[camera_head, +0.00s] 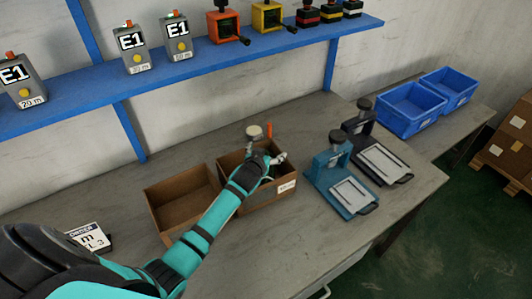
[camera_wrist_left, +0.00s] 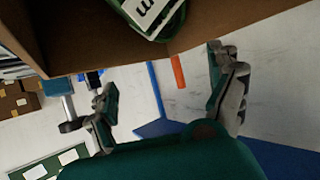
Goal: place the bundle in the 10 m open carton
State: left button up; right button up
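Two open brown cartons stand side by side on the bench: a left carton (camera_head: 158,222) and a right carton (camera_head: 262,199). The right one has a white label on its front, too small to read. My left gripper (camera_head: 270,163) is over the right carton and hides part of its inside. In the left wrist view my left gripper (camera_wrist_left: 162,68) has its fingers wide apart with nothing between them. A green bundle (camera_wrist_left: 172,24) with a white label lies inside a carton (camera_wrist_left: 105,35) at the top of that view, apart from the fingers. My right gripper is not in view.
A teal press (camera_head: 328,170) and a dark press (camera_head: 365,125) stand right of the cartons. Blue bins (camera_head: 408,122) are at the back right. A white sign (camera_head: 90,238) lies at left. A blue shelf (camera_head: 215,62) with testers runs above. A round pale-topped object (camera_head: 254,131) is behind the right carton.

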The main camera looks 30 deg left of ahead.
pick_arm(q)
jog(key=shift+r, duration=0.1)
jog(key=shift+r, duration=0.3)
jog(key=shift+s+d, duration=0.1)
jog(key=shift+s, duration=0.25)
jog(key=v, duration=1.1)
jog(key=shift+b, duration=0.3)
jog(key=shift+s, duration=0.15)
